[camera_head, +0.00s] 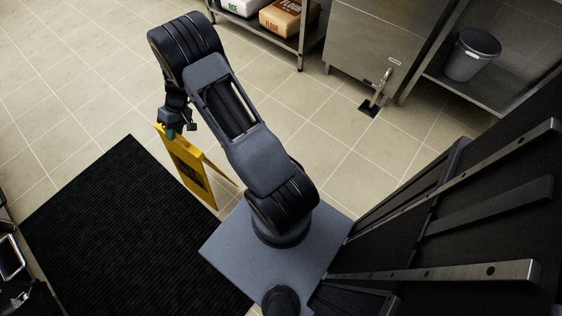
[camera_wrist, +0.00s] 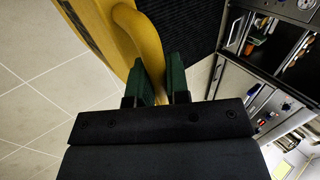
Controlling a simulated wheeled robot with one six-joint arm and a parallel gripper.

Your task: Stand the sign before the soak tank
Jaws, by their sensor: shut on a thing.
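The yellow folding floor sign (camera_head: 186,168) is beside my base in the head view, over the tiles at the right edge of the black mat. My gripper (camera_head: 176,129) is at its top end. In the wrist view the yellow sign (camera_wrist: 132,38) passes between the green fingers of my gripper (camera_wrist: 161,82), which are shut on its curved top part. Whether the sign's feet touch the floor is hard to tell. The soak tank is likely the steel cabinet-like tank (camera_head: 372,45) at the back, with a lever and a dark floor patch at its front.
A black ribbed mat (camera_head: 110,225) covers the floor at left. A steel shelf (camera_head: 272,32) with rice and flour bags stands at the back. A grey bucket (camera_head: 472,55) sits on a low shelf at right. The tiles before the tank are clear.

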